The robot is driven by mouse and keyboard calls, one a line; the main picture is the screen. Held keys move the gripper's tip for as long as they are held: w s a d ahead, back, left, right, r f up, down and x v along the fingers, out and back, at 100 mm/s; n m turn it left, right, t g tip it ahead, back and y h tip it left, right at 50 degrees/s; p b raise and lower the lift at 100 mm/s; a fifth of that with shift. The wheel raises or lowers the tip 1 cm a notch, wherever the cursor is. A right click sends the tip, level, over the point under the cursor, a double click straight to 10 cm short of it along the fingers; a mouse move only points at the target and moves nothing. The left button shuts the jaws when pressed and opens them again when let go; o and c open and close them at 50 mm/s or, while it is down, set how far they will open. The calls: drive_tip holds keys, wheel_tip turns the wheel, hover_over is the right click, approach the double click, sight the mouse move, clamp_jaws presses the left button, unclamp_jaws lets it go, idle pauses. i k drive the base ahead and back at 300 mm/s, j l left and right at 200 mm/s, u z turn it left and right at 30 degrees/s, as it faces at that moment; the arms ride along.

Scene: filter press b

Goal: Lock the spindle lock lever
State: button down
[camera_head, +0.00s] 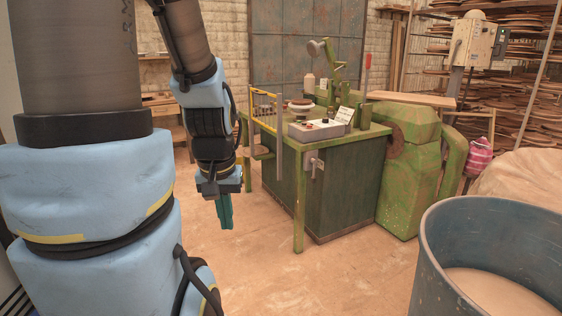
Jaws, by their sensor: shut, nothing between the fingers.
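The green machine (297,147) stands in the middle of the view. A small grey lever on a plate (315,164) is on the front side below its table top. An upright lever with a red grip (368,62) rises at the back right of the top. I cannot tell which of these is the spindle lock lever. My gripper (224,212) hangs pointing down, left of the machine's front leg, with its teal fingers shut and empty. It appears apart from the machine and both levers.
A large blue drum (432,262) stands at the front right. A wall-side switch box (473,44) is at the upper right. The floor before the machine is clear.

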sight(313, 160)
drive_tip(key=i+l+u, duration=0.15)
drive_tip(key=i+l, duration=0.35)
drive_tip(key=i, duration=0.25)
drive_tip(key=i+l+u, duration=0.2)
drive_tip(key=i+l, duration=0.4)
drive_tip(key=i, duration=0.15)
drive_tip(key=i+l, duration=0.3)
drive_tip(key=l, duration=0.2)
drive_tip(key=i, duration=0.5)
